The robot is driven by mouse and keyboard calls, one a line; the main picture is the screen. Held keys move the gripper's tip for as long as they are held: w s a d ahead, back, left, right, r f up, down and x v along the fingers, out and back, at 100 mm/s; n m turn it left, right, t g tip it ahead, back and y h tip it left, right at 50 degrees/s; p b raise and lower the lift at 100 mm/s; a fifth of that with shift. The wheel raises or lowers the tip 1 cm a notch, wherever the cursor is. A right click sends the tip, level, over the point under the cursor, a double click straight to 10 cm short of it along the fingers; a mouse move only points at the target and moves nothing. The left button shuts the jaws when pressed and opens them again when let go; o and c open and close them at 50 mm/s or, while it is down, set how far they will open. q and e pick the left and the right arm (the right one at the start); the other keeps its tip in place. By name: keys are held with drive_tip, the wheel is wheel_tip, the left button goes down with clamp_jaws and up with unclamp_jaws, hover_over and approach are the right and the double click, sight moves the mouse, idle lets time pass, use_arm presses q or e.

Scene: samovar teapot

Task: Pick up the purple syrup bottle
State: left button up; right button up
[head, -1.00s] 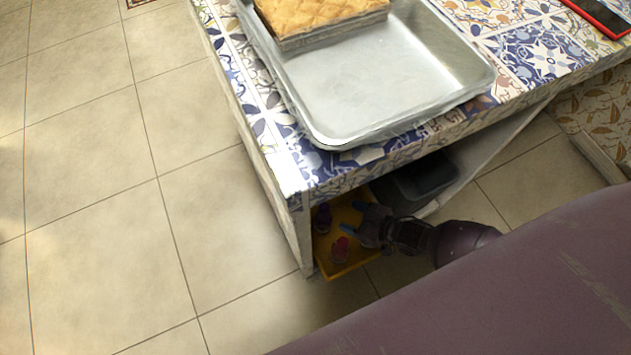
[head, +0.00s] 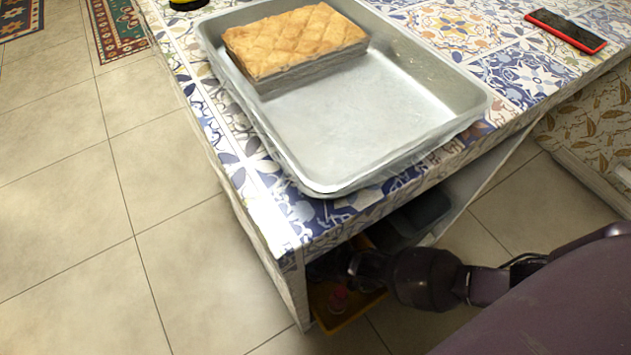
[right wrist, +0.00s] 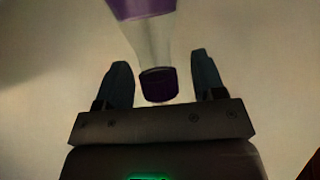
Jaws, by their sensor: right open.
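The purple syrup bottle (right wrist: 155,40) is in the right wrist view, with a purple body at the top edge, a clear neck and a dark purple cap. Its cap end lies between the two fingers of my right gripper (right wrist: 161,62). The fingers are open, with a gap on each side of the bottle. In the head view my right arm reaches under the tiled counter, and its fingers and the bottle are hidden there in shadow. My left gripper is not in view.
A dark bin (head: 420,215) stands behind. The counter edge (head: 340,212) overhangs the shelf.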

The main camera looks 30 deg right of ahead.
drive_tip(key=shift+w+a+f, duration=0.25)
drive_tip(key=shift+w+a, duration=0.1)
drive_tip(key=shift+w, duration=0.15)
drive_tip(key=shift+c, duration=0.2)
clamp_jaws()
